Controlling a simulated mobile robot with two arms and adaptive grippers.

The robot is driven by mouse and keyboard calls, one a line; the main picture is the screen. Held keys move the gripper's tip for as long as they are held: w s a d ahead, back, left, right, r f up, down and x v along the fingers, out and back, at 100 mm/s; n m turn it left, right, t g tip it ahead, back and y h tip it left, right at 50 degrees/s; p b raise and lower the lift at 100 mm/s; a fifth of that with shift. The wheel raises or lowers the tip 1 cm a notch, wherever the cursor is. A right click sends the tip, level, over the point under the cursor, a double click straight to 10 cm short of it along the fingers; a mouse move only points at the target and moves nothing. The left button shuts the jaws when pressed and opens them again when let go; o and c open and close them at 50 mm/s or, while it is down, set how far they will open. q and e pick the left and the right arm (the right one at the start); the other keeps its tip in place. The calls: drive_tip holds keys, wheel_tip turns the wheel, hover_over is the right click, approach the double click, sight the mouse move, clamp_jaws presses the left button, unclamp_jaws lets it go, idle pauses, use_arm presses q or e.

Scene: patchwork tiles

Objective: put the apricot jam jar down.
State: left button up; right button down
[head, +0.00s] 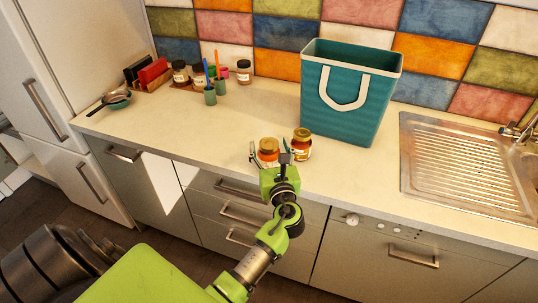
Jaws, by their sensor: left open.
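Two small jars with orange-gold lids stand close together near the front of the light counter (215,130). The left jar (268,147) has a reddish-orange body and shows between the fingers of my left gripper (269,154). The right jar (302,144) has an amber body and a pale label, and stands just right of the gripper. I cannot read the labels, so I cannot tell which is the apricot jam. My left gripper is open, with one finger on each side of the left jar. Its palm hides the lower part of that jar. My right gripper is not in view.
A teal basket (345,105) with a white handle stands behind the jars. A ribbed steel sink drainer (465,155) lies to the right. Cups with brushes (210,95), several dark jars, a rack (150,75) and a pan (115,99) stand at the back left. The counter left of the gripper is clear.

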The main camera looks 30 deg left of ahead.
use_arm(q)
drive_tip(key=shift+c, duration=0.3)
clamp_jaws()
drive_tip(key=shift+w+r, duration=0.1)
drive_tip(key=shift+r, duration=0.05)
